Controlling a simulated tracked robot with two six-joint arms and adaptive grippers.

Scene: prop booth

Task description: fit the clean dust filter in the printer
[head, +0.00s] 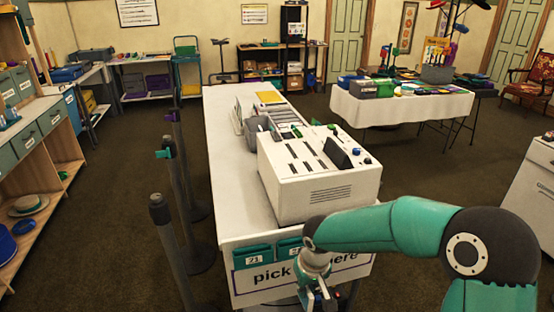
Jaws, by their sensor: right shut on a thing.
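The printer (310,196) is a white box at the near end of the long white counter. Its top has several dark slots, small knobs and a dark flat piece (338,152) standing up at a tilt; I cannot tell whether that piece is a filter. My right gripper (320,298) points down at the bottom edge of the view, in front of the counter's near end and below the printer. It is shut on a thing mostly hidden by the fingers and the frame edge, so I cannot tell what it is. My left gripper is not in view. No clean dust filter can be made out for sure.
The counter (226,150) has teal numbered bins (252,257) and a "pick up here" sign at its near end. Grey equipment (262,130) stands behind the printer. Dark posts (172,240) line the left side. The counter's left strip is bare.

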